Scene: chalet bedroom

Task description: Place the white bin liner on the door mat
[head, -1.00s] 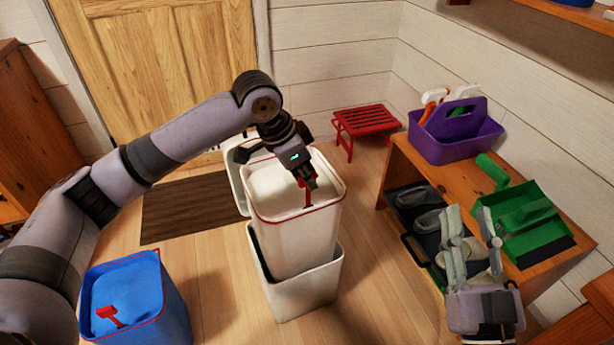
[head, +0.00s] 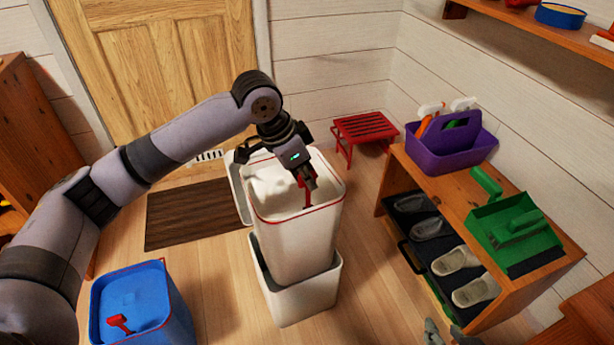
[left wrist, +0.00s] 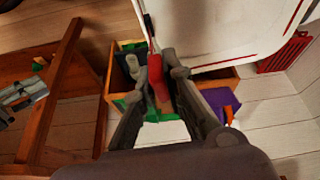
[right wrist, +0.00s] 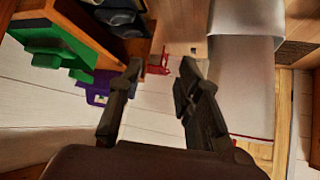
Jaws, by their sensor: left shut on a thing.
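My left gripper (head: 308,182) is shut on the liner's red tie at the top. The red tie (left wrist: 158,82) shows between the fingers in the left wrist view. The dark brown door mat (head: 185,225) lies on the floor left of the bin, before the door; nothing is on it. My right gripper (right wrist: 160,72) is open and empty; only its tips show at the head view's bottom edge.
A blue bin liner (head: 125,285) with a red tie stands front left. A red stool (head: 366,128) is by the back wall. On the right, a wooden shoe bench (head: 400,165) bears a purple caddy (head: 445,150) and a green dustpan (head: 510,230). A white lid panel (head: 236,188) stands behind the liner.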

